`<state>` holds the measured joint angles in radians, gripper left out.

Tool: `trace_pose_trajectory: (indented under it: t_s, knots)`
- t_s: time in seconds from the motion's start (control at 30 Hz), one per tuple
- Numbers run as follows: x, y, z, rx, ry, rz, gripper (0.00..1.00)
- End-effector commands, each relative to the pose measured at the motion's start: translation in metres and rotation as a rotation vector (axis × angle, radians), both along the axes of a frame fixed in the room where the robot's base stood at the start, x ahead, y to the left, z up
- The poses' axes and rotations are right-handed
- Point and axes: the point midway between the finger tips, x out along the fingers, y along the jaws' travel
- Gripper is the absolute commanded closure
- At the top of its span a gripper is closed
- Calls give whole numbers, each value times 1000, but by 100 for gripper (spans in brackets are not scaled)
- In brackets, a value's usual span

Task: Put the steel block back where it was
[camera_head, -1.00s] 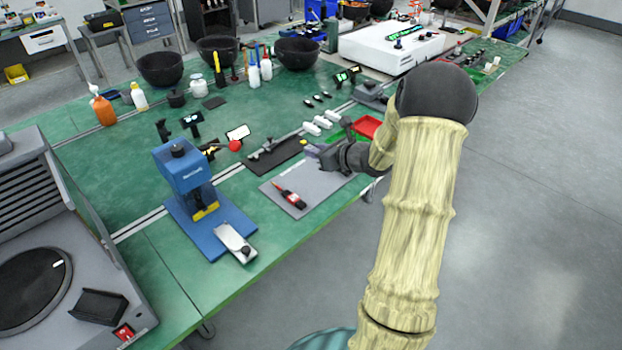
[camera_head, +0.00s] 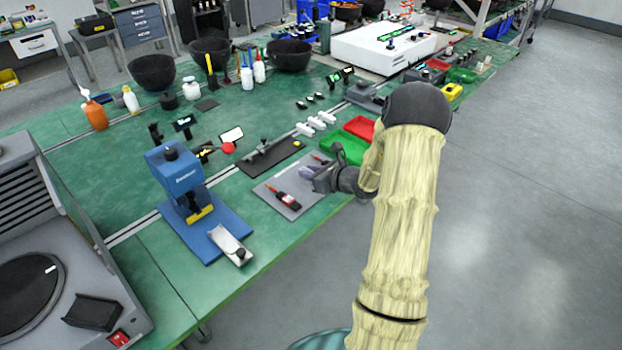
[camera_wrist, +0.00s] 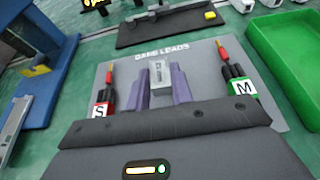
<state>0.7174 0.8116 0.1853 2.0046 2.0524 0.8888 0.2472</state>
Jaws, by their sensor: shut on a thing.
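In the wrist view, my gripper (camera_wrist: 161,85) is shut on the small steel block (camera_wrist: 160,73), held between its two purple fingers. The block looks like a pale grey box with faint markings. Behind it lies a grey mat (camera_wrist: 205,60) with printed lettering that partly reads "LEADS". In the head view, my gripper (camera_head: 314,178) is over the right part of this mat (camera_head: 268,190), near the table's front edge. I cannot make out the block there. I cannot tell how high the block is above the mat.
A green tray (camera_wrist: 285,70) is to the right, a dark plate (camera_wrist: 170,27) behind the mat. A blue press (camera_head: 178,178) stands left; a red tray (camera_head: 360,128) is farther back.

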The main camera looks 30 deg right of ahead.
Motion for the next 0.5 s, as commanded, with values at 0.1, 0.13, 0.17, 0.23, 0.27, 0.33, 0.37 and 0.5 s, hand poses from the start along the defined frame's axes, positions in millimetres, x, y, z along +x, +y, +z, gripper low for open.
trace_pose_trajectory:
  t_s: [0.1,0.13,0.17,0.23,0.27,0.33,0.37,0.5]
  knots:
    - [0,0,-19,3,3,-1,100]
    - [0,0,-22,1,3,0,100]
    - [0,0,-24,1,1,0,100]
    - [0,-1,-25,1,0,-1,100]
    - [0,-1,-25,0,0,-1,100]
    - [0,-1,-25,0,0,-1,100]
    - [0,-1,-25,0,0,-1,100]
    - [0,-1,-27,0,0,-1,100]
